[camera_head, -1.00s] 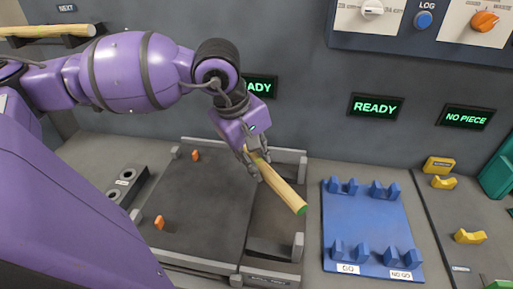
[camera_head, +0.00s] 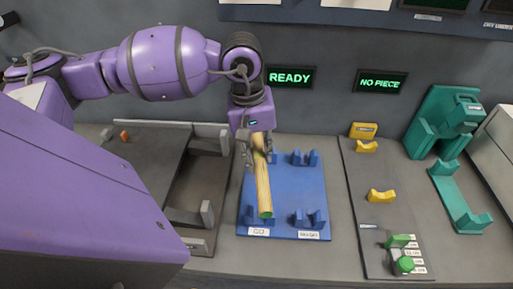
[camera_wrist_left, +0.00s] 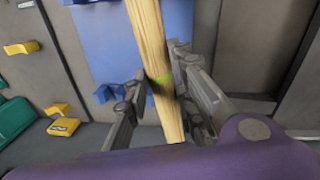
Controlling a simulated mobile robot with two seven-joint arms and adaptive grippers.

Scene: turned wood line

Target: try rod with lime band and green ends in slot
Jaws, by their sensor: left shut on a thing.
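The left wrist view shows the rod (camera_wrist_left: 150,45) between the fingers, with a lime band (camera_wrist_left: 162,81) at the grip. The far end is hidden by the gripper in the head view. The rod lies over the left, GO side of the blue board (camera_head: 285,190), lengthwise along its cradle pair. My right gripper is not in view.
The NO GO cradles (camera_head: 311,219) on the board's right are empty. A dark panel with yellow cradles (camera_head: 381,196) and green knobs (camera_head: 404,264) lies to the right, then a teal fixture (camera_head: 459,195). A grey trough (camera_head: 196,200) is at left. Displays read READY (camera_head: 291,77) and NO PIECE (camera_head: 382,82).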

